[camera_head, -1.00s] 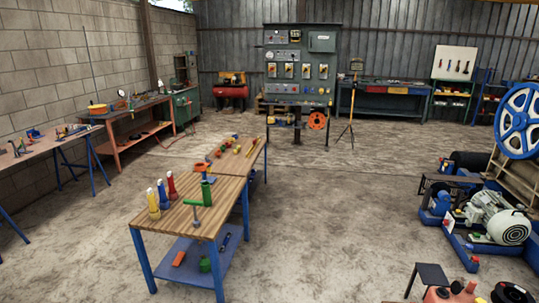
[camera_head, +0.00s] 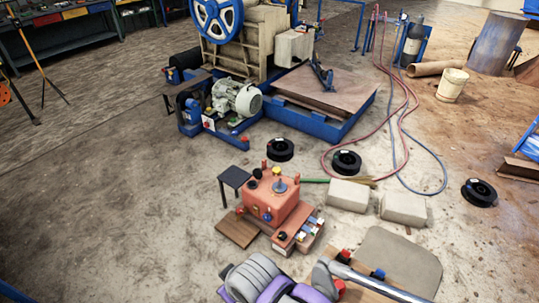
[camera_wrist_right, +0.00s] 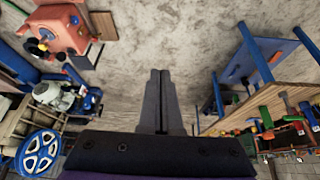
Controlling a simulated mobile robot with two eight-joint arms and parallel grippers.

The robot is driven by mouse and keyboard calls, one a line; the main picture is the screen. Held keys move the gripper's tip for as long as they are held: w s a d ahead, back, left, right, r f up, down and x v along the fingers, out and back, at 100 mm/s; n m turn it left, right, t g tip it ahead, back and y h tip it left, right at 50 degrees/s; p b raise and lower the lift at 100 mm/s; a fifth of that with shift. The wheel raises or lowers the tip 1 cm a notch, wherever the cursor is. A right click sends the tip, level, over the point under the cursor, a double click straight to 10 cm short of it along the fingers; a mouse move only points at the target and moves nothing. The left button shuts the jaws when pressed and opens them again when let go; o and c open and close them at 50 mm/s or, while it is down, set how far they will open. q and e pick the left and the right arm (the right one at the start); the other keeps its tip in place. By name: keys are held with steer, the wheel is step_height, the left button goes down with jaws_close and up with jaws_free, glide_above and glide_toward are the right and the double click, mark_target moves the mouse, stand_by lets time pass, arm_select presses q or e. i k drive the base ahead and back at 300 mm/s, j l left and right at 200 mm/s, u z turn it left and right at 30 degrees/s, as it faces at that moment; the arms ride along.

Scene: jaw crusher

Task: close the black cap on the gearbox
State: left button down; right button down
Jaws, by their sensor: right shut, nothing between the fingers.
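The gearbox (camera_head: 268,205) is a red-orange box on the floor, in the lower middle of the head view. On its top are a small black cap (camera_head: 257,173), a yellow-topped fitting and a grey round part. I cannot tell from this distance how the cap sits. The gearbox also shows at the top left of the right wrist view (camera_wrist_right: 62,30). My right gripper (camera_wrist_right: 160,76) is shut and empty, pointing over bare floor, well away from the gearbox.
A small dark stool (camera_head: 235,178) stands beside the gearbox. A control block with several buttons (camera_head: 297,235) is in front of it. Pale blocks (camera_head: 349,195) and black rings (camera_head: 280,149) lie nearby. The crusher with its blue wheel (camera_head: 219,18) is behind. Floor to the left is clear.

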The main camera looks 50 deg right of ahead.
mark_target(257, 173)
steer(key=i+l+z, duration=0.2)
steer(key=i+z, duration=0.25)
steer(key=i, duration=0.2)
steer(key=i+z, duration=0.4)
steer(key=i, duration=0.3)
steer(key=i+l+u, duration=0.1)
steer(key=i+l, duration=0.4)
steer(key=i, duration=0.15)
